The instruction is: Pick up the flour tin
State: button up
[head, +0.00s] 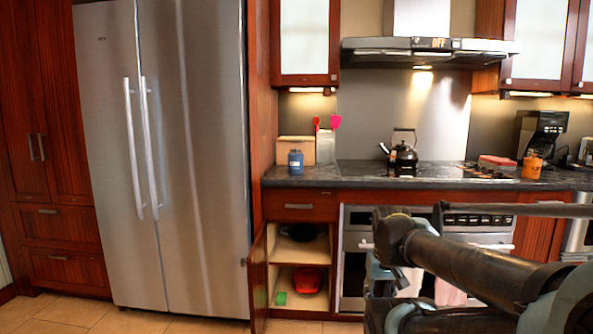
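No label reading flour is legible, so I cannot tell for sure which thing is the flour tin. A small blue jar or tin (295,162) stands upright at the left end of the dark counter (322,178). An orange jar with a dark top (532,165) stands on the counter at the right. My arm reaches in from the lower right, in front of the oven. My gripper (381,278) seems to be at the arm's left end, below the counter top and apart from both jars. Its fingers are not clear.
A black kettle (404,153) stands on the hob. A tan box (296,148) and a utensil holder (326,146) are behind the blue jar. Below, an open cabinet door (258,285) juts out, with a red container (307,281) inside. A coffee maker (541,132) is at the right.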

aim_at(295, 166)
jog(key=z, duration=0.05)
jog(key=i, duration=1)
jog(key=u, duration=0.05)
